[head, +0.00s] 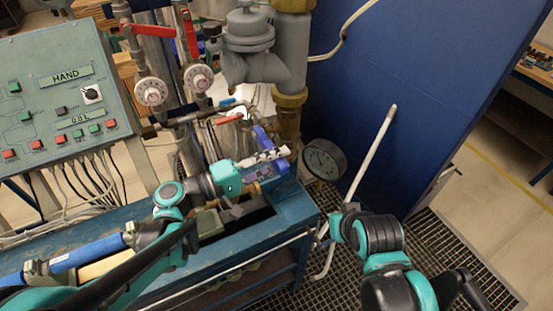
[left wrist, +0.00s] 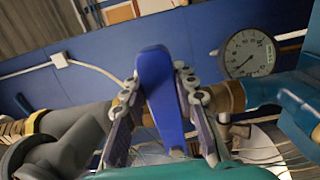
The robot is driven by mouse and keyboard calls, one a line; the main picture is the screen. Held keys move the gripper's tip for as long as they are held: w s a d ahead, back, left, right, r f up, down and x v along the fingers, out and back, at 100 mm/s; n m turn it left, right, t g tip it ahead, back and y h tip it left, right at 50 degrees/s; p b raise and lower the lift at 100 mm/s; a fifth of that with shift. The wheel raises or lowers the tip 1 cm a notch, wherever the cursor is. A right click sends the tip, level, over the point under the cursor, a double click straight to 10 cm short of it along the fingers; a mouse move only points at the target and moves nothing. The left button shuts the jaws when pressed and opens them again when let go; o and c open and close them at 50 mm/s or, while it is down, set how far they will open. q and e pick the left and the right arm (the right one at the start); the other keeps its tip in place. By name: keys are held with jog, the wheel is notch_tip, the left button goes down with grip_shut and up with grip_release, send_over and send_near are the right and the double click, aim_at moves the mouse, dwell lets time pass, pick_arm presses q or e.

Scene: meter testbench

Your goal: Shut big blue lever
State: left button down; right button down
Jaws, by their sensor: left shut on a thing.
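The big blue lever (left wrist: 158,85) stands between the fingers of my left gripper (left wrist: 155,110) in the left wrist view. In the head view, the lever (head: 262,138) shows as a blue piece beside the brass pipe, partly covered by the gripper. My left gripper (head: 268,157) is shut on it, reaching in from the left over the blue bench. My right arm stands at the lower right in the head view, clear of the lever. Its fingers are too small and overlapped to judge.
A pressure gauge (head: 324,160) sits just right of the lever; it also shows in the left wrist view (left wrist: 249,53). Red levers (head: 190,32) and a control panel (head: 59,92) are at upper left. A blue partition (head: 400,75) and a white rod (head: 371,153) stand right.

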pick_arm(q)
jog(key=shift+f, duration=0.2)
jog(key=c, duration=1.2)
grip_release()
jog(key=shift+o, duration=0.2)
jog(key=shift+r, duration=0.1)
jog(key=v, duration=1.2)
jog(key=shift+s, duration=0.1)
